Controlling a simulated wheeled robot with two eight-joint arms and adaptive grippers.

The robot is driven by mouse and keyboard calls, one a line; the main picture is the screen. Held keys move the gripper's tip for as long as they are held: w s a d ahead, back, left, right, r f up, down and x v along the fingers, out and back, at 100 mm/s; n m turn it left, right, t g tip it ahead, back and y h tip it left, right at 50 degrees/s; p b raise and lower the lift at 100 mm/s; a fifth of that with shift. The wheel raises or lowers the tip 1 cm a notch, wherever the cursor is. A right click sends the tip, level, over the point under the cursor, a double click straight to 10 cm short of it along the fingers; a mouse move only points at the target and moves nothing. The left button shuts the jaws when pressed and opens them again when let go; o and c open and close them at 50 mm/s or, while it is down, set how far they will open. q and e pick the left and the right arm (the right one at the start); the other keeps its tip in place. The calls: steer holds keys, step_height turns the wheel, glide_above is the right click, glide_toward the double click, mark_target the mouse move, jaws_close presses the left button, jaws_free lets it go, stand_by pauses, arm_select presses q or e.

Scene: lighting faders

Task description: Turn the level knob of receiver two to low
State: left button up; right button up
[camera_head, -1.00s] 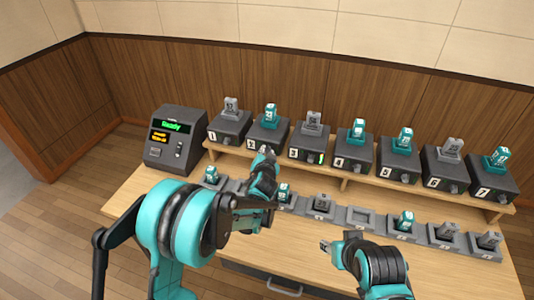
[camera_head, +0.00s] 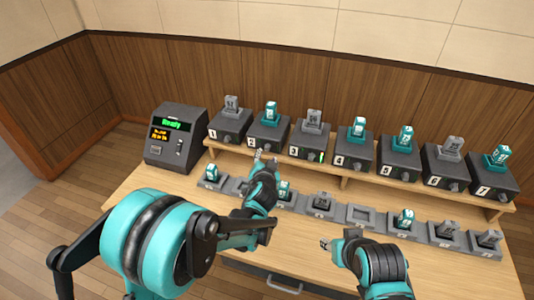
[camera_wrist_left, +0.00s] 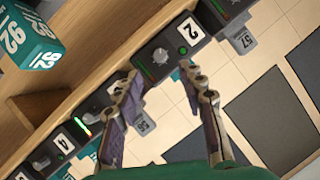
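Receiver two (camera_head: 269,131) is a dark box on the raised shelf, second from the left, with a teal pack standing on top. In the left wrist view its front (camera_wrist_left: 183,46) shows the digit 2, a grey level knob (camera_wrist_left: 160,55) and a small light strip. My left gripper (camera_head: 265,158) is in front of receiver two, slightly below its front face. In the wrist view its fingers (camera_wrist_left: 160,90) are spread apart with nothing between them, and the knob lies beyond the gap, apart from both. My right gripper (camera_head: 337,240) is over the lower table; its fingertips are too small to judge.
Receiver one (camera_head: 228,124) and receiver three (camera_head: 309,139) stand close on either side, with more receivers to the right. A lower row of charging slots (camera_head: 361,213) lies in front of the shelf. A dark console (camera_head: 175,137) reading Ready stands at left.

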arm_select(q)
steer(key=v, duration=0.5)
stand_by(0.3)
steer(key=s+a+r+n+g+y, duration=0.25)
steer(key=s+a+n+g, duration=0.25)
steer(key=s+a, duration=1.2)
steer(key=s+f+n+g+h, duration=0.1)
steer(key=s+f+g, duration=0.1)
steer(key=s, duration=0.9)
steer(key=shift+a+n+h, duration=0.35)
steer(key=shift+n, duration=0.05)
